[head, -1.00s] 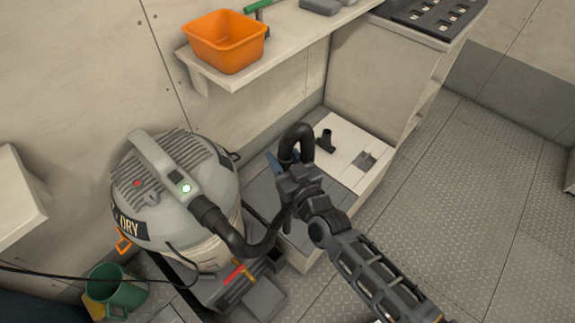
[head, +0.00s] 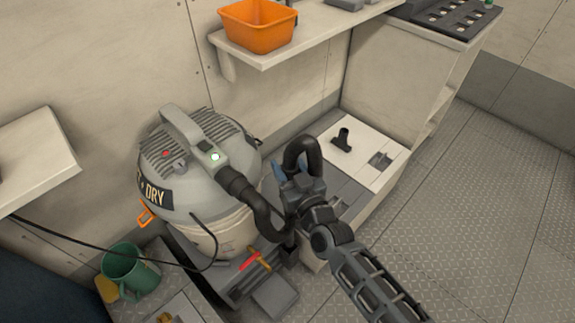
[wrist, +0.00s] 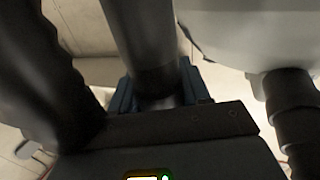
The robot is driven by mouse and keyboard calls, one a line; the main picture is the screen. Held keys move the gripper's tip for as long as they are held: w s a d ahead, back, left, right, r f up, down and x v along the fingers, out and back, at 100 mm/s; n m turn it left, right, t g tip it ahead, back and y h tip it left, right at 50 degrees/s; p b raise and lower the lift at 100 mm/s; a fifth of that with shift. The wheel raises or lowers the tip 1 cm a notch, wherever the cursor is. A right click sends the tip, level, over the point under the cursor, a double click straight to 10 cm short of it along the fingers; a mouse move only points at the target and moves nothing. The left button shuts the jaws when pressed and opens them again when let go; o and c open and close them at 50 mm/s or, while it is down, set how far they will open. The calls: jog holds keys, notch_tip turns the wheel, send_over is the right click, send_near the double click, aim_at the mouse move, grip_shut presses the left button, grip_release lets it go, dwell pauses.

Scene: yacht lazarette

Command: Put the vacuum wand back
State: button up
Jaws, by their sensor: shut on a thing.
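The wet/dry vacuum (head: 205,190), a grey drum with a lit green button, stands left of centre. Its black hose (head: 250,197) leaves the front, dips, and a black loop (head: 303,148) arches above my gripper (head: 287,182). My gripper is in front of the vacuum's right side, its blue fingers shut on the vacuum wand. In the wrist view the wand is a dark grey tube (wrist: 143,45) between the fingers (wrist: 158,92). In the head view the gripper hides most of the wand, and its lower end is hard to make out.
A small black nozzle (head: 342,139) lies on the white locker top (head: 365,155). An orange bin (head: 257,27) sits on the shelf above. Floor on the right is clear.

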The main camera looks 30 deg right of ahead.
jog(key=shift+f+b, duration=8.1)
jog(key=shift+f, duration=0.95)
jog(key=shift+f+b, duration=1.2)
jog(key=shift+f, duration=0.1)
jog(key=o, duration=1.1)
jog(key=shift+f, duration=0.1)
jog(key=shift+s+p, duration=0.85)
jog(key=shift+s, duration=3.05)
